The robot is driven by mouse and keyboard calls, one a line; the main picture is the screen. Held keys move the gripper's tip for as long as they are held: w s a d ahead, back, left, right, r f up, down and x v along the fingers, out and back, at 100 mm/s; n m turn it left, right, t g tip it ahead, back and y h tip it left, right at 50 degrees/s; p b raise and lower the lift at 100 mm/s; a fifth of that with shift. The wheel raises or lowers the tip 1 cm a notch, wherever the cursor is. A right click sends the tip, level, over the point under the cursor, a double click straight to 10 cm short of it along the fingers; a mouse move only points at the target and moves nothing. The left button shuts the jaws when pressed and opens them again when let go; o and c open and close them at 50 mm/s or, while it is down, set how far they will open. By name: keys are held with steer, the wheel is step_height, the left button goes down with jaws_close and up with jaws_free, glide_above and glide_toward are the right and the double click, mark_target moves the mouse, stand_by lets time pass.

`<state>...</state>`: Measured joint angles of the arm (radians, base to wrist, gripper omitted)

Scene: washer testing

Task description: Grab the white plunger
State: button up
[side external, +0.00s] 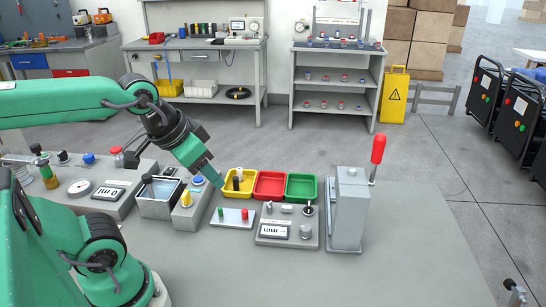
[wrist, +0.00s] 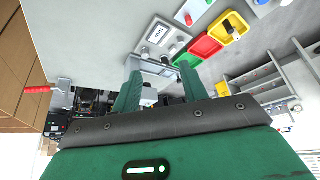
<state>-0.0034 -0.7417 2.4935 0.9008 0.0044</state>
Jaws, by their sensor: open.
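My gripper (side external: 217,183) reaches down from the left, with its green fingers just left of the yellow tray (side external: 228,190). In the wrist view the fingers of my gripper (wrist: 160,78) are spread apart with nothing held between them. A small dark-topped part (side external: 236,184) stands in the yellow tray. The fingers hide part of the bench near the yellow tray.
A red tray (side external: 270,195) and a green tray (side external: 302,197) adjoin the yellow one. A grey press (side external: 347,215) with a red handle (side external: 378,149) stands right of a gauge box (side external: 273,231). The bench's front is clear.

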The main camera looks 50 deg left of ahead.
steer(key=w, duration=0.1)
steer(key=m+g, duration=0.1)
steer(key=g, duration=0.5)
glide_above(239, 169)
step_height(239, 169, down, 13)
steer(key=shift+f, duration=0.2)
steer(key=shift+w+a+f, duration=0.1)
steer(key=shift+f, duration=3.95)
